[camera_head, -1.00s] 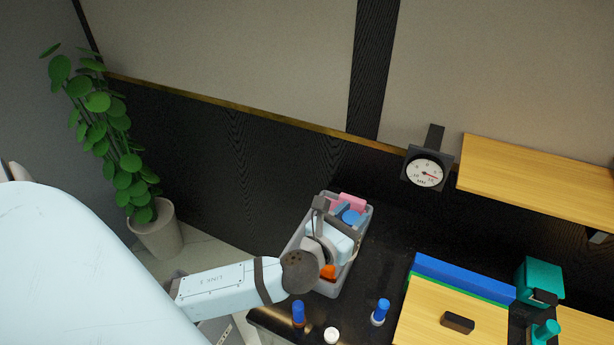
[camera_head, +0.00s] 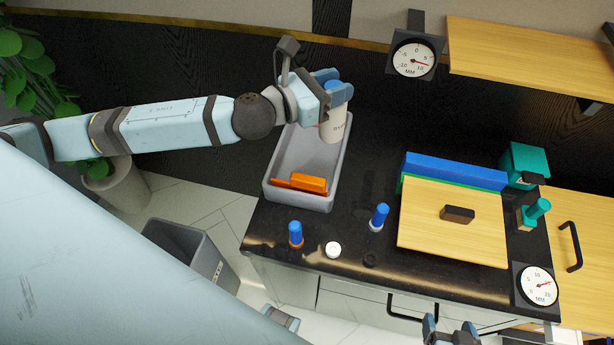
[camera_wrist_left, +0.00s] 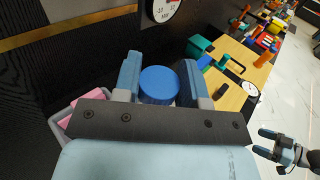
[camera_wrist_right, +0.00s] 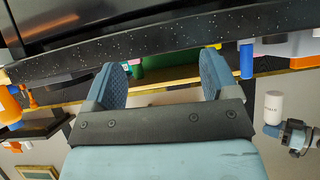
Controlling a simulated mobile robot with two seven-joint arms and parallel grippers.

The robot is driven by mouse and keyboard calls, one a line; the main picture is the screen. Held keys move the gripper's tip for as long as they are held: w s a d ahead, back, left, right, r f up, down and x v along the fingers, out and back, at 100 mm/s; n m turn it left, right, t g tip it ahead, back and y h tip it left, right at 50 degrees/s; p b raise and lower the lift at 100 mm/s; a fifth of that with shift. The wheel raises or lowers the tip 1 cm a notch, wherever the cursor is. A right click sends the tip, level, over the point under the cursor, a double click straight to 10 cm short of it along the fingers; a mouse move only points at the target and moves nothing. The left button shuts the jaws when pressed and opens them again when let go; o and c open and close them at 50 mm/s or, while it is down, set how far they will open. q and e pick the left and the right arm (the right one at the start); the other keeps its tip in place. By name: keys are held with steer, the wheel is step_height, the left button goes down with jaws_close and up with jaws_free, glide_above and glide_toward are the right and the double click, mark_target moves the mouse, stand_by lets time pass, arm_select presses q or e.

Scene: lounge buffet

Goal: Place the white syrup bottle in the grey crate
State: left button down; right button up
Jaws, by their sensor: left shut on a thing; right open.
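The white syrup bottle (camera_head: 333,124) has a blue cap, which shows between the fingers in the left wrist view (camera_wrist_left: 160,84). My left gripper (camera_head: 330,92) is shut on it near the cap and holds it roughly upright at the crate's far right side. I cannot tell whether it is over the crate or just beyond its rim. The grey crate (camera_head: 276,165) stands on the black counter with orange pieces (camera_head: 301,183) at its near end. A pink thing (camera_wrist_left: 88,112) shows inside it in the left wrist view. My right gripper (camera_head: 450,330) is open and empty below the counter's front.
Two blue-capped bottles (camera_head: 295,234) (camera_head: 379,217) and a white round thing (camera_head: 333,249) stand in front of the crate. A wooden board (camera_head: 450,235) with a dark block lies to the right, with dial gauges and teal items around. A grey bin (camera_head: 205,260) stands on the floor.

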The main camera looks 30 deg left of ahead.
arm_select(q)
steer(key=a+m+g+h+b, duration=0.1)
steer(key=b, duration=0.1)
steer(key=w+a+m+g+h+b, duration=0.1)
steer(key=shift+f+b, duration=0.1)
steer(key=shift+b, duration=0.25)
steer(key=a+f+b, duration=0.2)
steer(key=f+b, duration=0.2)
steer(key=f, duration=0.5)
steer(key=a+f+m+g+h+b, duration=0.1)
steer(key=f+b, duration=0.3)
steer(key=f, duration=0.5)
steer(key=shift+s+a+f+h, duration=0.15)
steer(key=shift+a+f+h, duration=0.15)
steer(key=shift+a, duration=0.15)
arm_select(e)
step_height(320, 180, down, 9)
steer(key=a, duration=0.1)
steer(key=shift+w, duration=0.4)
arm_select(q)
steer(key=shift+f, duration=0.1)
arm_select(e)
steer(key=shift+f, duration=0.1)
